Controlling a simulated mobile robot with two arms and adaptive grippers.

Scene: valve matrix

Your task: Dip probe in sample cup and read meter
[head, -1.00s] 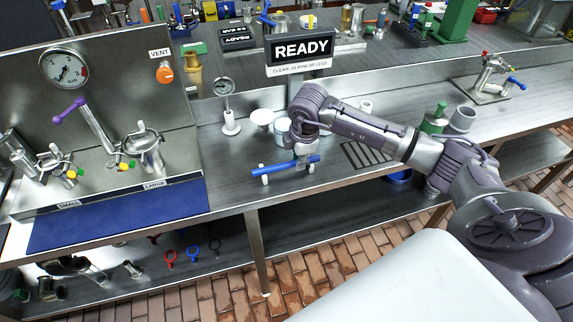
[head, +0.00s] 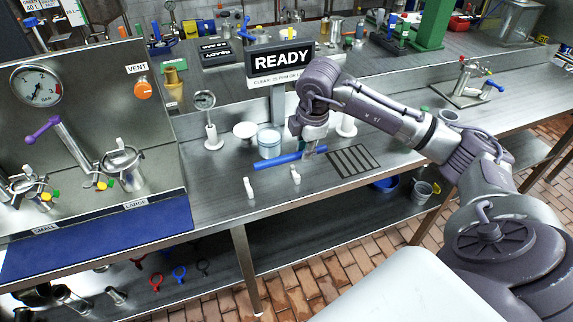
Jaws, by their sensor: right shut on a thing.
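The probe (head: 275,161) is a blue rod. My right gripper (head: 309,151) is shut on it near its right end and holds it roughly level, above and behind two small white rests (head: 249,188). A pale bluish cup (head: 269,141), likely the sample cup, stands on the bench just behind the probe. What it holds is hard to tell. The meter (head: 281,59) is a black display on a post, reading "READY", with a label below it partly covered by my right arm. My left gripper is not in view.
A white dish on a stand (head: 245,131) and a small dial gauge (head: 205,100) stand left of the cup. A white item (head: 346,125) is right of my gripper. A slotted drain (head: 354,160) lies to the right. A steel valve panel (head: 85,75) fills the left.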

